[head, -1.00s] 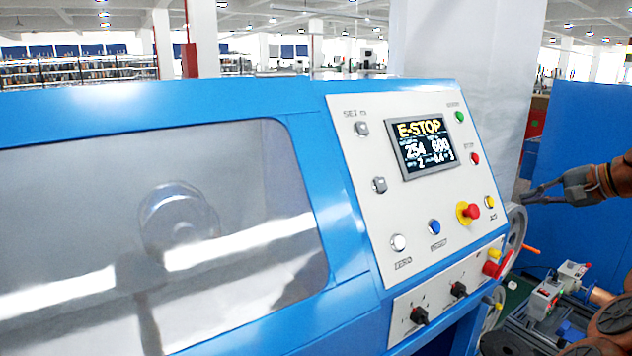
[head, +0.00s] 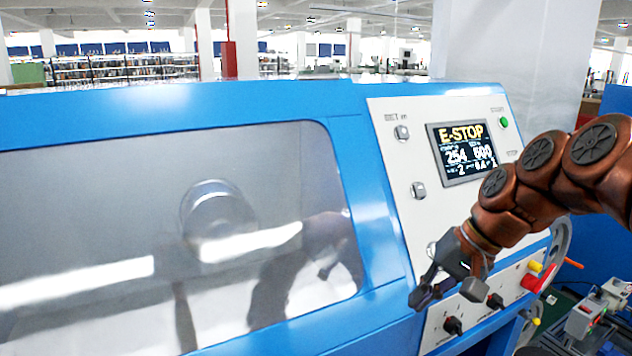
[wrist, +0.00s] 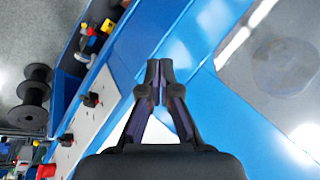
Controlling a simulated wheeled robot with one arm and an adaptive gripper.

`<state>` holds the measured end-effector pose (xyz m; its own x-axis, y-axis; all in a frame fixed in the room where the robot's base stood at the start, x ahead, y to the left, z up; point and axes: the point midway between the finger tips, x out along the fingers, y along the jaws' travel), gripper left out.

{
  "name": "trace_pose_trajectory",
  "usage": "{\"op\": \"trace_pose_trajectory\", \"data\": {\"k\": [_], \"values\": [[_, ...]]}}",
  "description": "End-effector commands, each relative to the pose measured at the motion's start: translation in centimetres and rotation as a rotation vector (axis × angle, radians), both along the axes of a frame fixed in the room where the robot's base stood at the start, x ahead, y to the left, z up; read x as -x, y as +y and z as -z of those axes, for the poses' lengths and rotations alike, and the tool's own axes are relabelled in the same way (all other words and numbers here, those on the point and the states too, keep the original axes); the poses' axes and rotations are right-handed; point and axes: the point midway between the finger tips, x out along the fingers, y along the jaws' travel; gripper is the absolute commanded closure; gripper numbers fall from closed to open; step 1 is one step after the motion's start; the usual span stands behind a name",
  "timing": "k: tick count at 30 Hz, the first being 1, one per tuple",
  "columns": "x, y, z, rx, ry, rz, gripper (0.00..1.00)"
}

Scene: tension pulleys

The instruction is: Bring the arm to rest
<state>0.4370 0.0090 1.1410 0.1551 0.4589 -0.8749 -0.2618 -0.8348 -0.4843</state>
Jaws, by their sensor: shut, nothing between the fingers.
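My gripper (head: 425,297) is in front of the blue machine's lower control panel in the head view, with my copper-coloured arm reaching in from the right. In the wrist view my gripper (wrist: 159,68) has its two dark fingers together at the tips, with nothing between them. The arm covers part of the control panel (head: 385,130), including its lower buttons. The screen (head: 466,152) above reads "E-STOP".
The blue machine (head: 350,150) has a large clear window (head: 100,220) on the left. Black knobs (head: 453,326) sit close to my gripper. A red and yellow part (head: 537,280) is at the panel's right end. Dark spools (wrist: 30,100) show in the wrist view.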

Motion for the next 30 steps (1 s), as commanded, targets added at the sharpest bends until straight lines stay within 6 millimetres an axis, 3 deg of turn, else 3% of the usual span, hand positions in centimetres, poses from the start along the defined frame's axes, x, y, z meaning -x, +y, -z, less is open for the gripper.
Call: {"op": "trace_pose_trajectory", "data": {"k": [3,9,18,24,30], "values": [[4.0,1.7,2.3,0.081,0.039,-0.072,1.0],[10.6,2.7,6.4,0.214,0.102,-0.178,1.0],[20.3,0.9,12.1,0.399,0.196,-0.296,1.0],[23.9,-0.6,14.2,0.464,0.233,-0.332,1.0],[24.7,-0.9,14.7,0.478,0.24,-0.34,1.0]]}}
